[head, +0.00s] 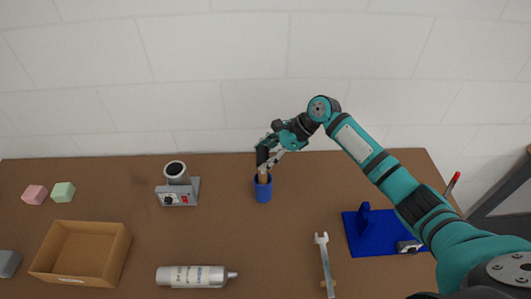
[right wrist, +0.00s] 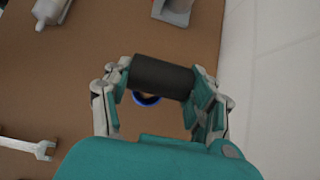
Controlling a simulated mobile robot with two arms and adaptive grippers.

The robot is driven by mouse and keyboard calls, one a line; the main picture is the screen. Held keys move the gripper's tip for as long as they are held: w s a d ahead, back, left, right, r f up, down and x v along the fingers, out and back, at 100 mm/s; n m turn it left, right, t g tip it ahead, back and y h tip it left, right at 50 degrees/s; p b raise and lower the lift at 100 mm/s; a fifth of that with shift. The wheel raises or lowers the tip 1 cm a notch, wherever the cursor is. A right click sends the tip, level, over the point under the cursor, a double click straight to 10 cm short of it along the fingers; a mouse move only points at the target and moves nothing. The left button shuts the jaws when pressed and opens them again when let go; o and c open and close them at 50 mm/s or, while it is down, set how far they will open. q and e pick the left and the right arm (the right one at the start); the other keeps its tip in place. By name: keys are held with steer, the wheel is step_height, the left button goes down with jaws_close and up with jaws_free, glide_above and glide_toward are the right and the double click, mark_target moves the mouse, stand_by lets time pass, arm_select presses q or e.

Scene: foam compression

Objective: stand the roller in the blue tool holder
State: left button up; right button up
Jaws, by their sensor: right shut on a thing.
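The roller has a black cylinder head and a tan handle. My right gripper (head: 270,152) is shut on the black head of the roller (right wrist: 162,77), one finger at each end. In the head view the tan handle of the roller (head: 263,174) points down at the mouth of the blue tool holder (head: 264,190), and its lower end is hidden by the holder's rim. The holder stands upright on the table. In the right wrist view the rim of the blue holder (right wrist: 147,100) shows below the roller head, mostly covered by it. My left gripper is out of view.
A grey device with an upright cylinder (head: 178,190) stands left of the holder. A cardboard box (head: 121,255), a silver bottle (head: 190,277), a wrench (head: 325,262) and a blue stand (head: 375,240) lie around. Pink (head: 35,194) and green (head: 63,192) blocks sit far left.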

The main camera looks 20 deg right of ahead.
steer(key=shift+f, duration=1.15)
steer(key=o, duration=1.4)
steer(key=shift+f, duration=0.1)
steer(key=v, duration=1.2)
